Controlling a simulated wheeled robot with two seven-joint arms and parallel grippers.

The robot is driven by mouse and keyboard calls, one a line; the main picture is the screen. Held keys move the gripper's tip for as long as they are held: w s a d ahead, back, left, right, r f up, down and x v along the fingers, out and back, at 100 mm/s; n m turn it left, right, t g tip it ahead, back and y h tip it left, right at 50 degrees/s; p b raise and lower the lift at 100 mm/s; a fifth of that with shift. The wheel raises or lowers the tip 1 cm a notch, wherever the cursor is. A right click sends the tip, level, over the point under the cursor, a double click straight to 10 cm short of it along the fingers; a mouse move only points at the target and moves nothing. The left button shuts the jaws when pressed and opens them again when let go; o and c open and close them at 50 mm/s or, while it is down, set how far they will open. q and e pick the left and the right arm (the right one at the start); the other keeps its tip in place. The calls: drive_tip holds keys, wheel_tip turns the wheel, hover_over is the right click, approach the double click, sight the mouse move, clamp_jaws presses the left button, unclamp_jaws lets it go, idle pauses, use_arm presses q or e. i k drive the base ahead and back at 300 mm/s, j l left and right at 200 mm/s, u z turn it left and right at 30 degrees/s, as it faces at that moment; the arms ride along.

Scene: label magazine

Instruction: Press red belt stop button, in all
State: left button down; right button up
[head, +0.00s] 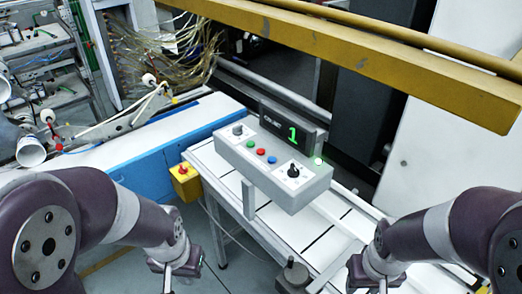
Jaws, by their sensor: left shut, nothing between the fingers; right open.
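A grey control box (272,165) stands above the belt. A yellow box (186,182) with a red button (183,168) on top is fixed at the belt's left side. I cannot tell from the picture which red button is the belt stop. My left gripper (168,286) is shut and empty at the bottom, below the yellow box and apart from it. My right gripper (383,286) is open at the bottom right, apart from the control box. Both fingertips are partly cut off.
A display (292,133) showing a green 1 stands behind the control box, with a lit green lamp (318,161) at right. The white slatted belt (330,225) runs below. A yellow beam (380,60) crosses the top right. A dark knob (292,272) stands between my grippers.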

sight(260, 151)
drive_tip(key=i+j, duration=0.15)
drive_tip(key=j, duration=0.15)
drive_tip(key=i+j, duration=0.1)
drive_tip(key=j, duration=0.2)
drive_tip(key=i+j, duration=0.15)
drive_tip(key=j, duration=0.15)
drive_tip(key=i+j, duration=0.15)
drive_tip(key=j, duration=0.15)
drive_tip(key=j+z, duration=0.2)
drive_tip(key=i+j+z, duration=0.2)
drive_tip(key=z, duration=1.55)
drive_tip(key=k+l, duration=0.05)
